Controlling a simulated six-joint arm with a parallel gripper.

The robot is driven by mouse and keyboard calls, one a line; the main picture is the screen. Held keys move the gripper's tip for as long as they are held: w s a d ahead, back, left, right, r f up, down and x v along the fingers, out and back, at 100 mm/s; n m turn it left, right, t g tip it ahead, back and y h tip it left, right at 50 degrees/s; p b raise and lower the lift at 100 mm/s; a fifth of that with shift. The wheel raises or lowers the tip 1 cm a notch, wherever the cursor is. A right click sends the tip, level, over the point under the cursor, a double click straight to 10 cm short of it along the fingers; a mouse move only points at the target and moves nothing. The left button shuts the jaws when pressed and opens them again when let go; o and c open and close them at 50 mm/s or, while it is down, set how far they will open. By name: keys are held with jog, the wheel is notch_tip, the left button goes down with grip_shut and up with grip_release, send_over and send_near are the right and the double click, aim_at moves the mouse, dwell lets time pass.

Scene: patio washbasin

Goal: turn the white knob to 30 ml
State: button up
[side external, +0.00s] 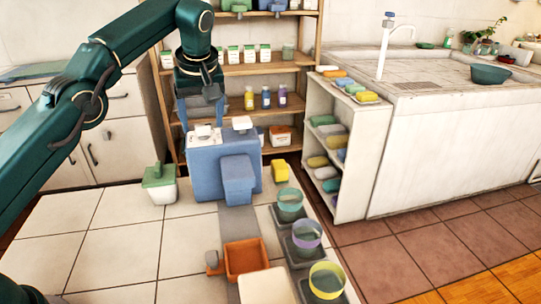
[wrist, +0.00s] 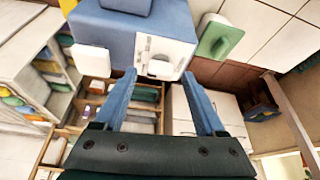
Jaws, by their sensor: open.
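The blue dispenser (side external: 222,170) stands on the tiled counter with a white marked plate on its top. A white knob (side external: 204,130) sits on that plate; it also shows in the wrist view (wrist: 159,67). A second white block-like part (side external: 242,124) stands on the dispenser to the right, and at the left in the wrist view (wrist: 91,61). My gripper (side external: 202,122) points down over the plate, open and empty. In the wrist view its blue fingertips (wrist: 158,74) lie on either side of the knob, apart from it. The plate's marks are too small to read.
A green-lidded white container (side external: 159,187) stands left of the dispenser. An orange tray (side external: 245,260) is in front. Green (side external: 290,204), purple (side external: 306,237) and yellow-rimmed (side external: 326,281) cups line the right. A yellow block (side external: 280,171) lies beside the dispenser. Shelves stand behind.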

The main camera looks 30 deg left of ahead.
jog(key=shift+s+d+r, duration=0.1)
jog(key=shift+d+r, duration=0.05)
jog(key=shift+r, duration=0.05)
jog(key=shift+s+d, duration=0.2)
jog(key=shift+d, duration=0.2)
jog(key=shift+s+d, duration=0.7)
jog(key=shift+d, duration=0.05)
jog(key=s+d, duration=0.5)
jog(key=d, duration=0.2)
jog(key=shift+s, duration=0.15)
